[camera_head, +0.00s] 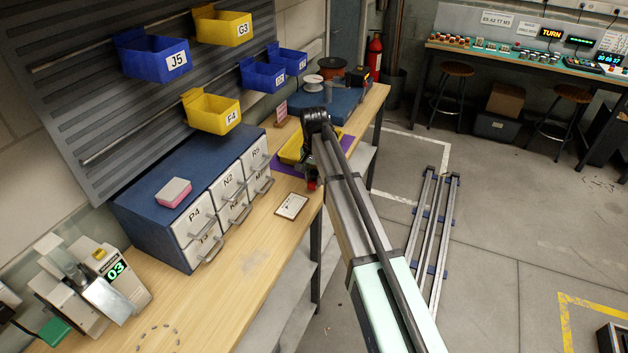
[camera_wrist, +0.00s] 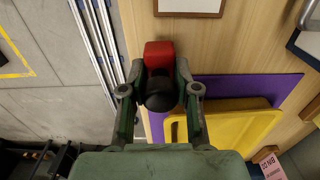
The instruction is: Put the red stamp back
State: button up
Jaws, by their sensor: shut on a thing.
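The red stamp, a red block with a black round knob, shows in the wrist view (camera_wrist: 159,54) between my gripper's fingers. My gripper (camera_wrist: 160,88) is shut on it at the black knob. In the head view a small red part of the stamp (camera_head: 311,184) shows below my gripper (camera_head: 309,170), at the bench's front edge beside the purple mat. The arm hides most of it there. I cannot tell how far it is above the bench.
A yellow tray (camera_wrist: 240,125) lies on the purple mat (camera_wrist: 245,88). A framed card (camera_head: 291,206) lies nearby on the wooden bench (camera_head: 245,262). A blue drawer cabinet (camera_head: 150,217) stands behind, with a pink-and-white block (camera_head: 173,192) on top. Bare bench lies at the front left.

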aim_at(314, 171)
jog(key=shift+f, duration=0.9)
jog(key=shift+f, duration=0.15)
jog(key=o, duration=0.9)
notch_tip(314, 171, up, 12)
jog(key=b, duration=0.2)
jog(key=shift+b, duration=0.4)
